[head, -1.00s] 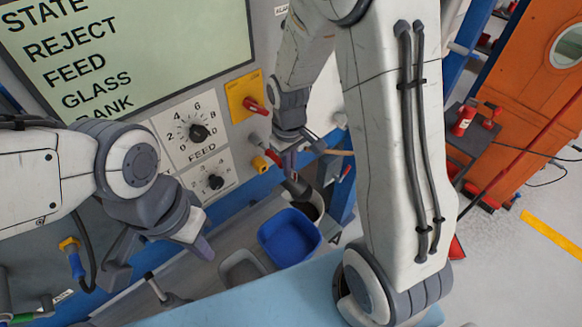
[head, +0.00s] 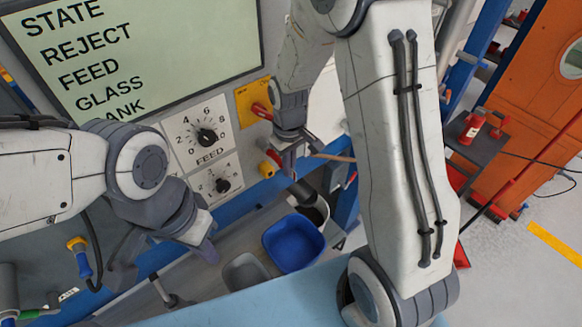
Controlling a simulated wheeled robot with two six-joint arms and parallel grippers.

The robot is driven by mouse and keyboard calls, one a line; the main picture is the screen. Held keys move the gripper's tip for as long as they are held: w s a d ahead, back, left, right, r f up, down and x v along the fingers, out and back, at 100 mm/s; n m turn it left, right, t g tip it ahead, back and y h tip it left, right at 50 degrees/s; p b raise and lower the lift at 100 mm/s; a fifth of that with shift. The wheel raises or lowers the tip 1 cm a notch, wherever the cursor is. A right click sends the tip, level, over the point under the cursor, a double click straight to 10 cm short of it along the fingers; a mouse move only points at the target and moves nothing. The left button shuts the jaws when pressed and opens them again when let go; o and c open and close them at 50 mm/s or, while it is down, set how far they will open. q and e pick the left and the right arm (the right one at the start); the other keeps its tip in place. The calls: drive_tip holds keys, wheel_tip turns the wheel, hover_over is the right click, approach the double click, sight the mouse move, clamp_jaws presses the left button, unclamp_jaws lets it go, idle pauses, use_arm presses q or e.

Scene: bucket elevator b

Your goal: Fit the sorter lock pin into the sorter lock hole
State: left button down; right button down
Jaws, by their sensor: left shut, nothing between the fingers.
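My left gripper (head: 207,249) is shut and empty, in front of the lower part of the machine panel. My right gripper (head: 289,163) points down beside the panel, close to a small yellow-and-red part (head: 267,169). I cannot tell whether the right gripper's fingers touch or hold anything, as they are small and partly covered by the wrist. I cannot make out for sure which part is the sorter lock pin. The sorter lock hole cannot be picked out either. A red knob (head: 260,111) sits on a yellow plate above the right gripper.
A blue bin (head: 293,243) and a grey bin (head: 245,273) stand below the panel. A dark cylinder (head: 301,193) slants above a white container. Two FEED-area dials (head: 206,137) are on the panel under a screen (head: 150,50). A red bottle (head: 472,128) stands far right.

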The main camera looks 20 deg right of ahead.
drive_tip(key=shift+w+a, duration=0.15)
drive_tip(key=shift+w, duration=0.2)
drive_tip(key=c, duration=1)
unclamp_jaws()
wheel_tip(320, 180, up, 10)
drive_tip(key=b, duration=0.2)
drive_tip(key=shift+r+b, duration=0.25)
drive_tip(key=shift+b, duration=0.1)
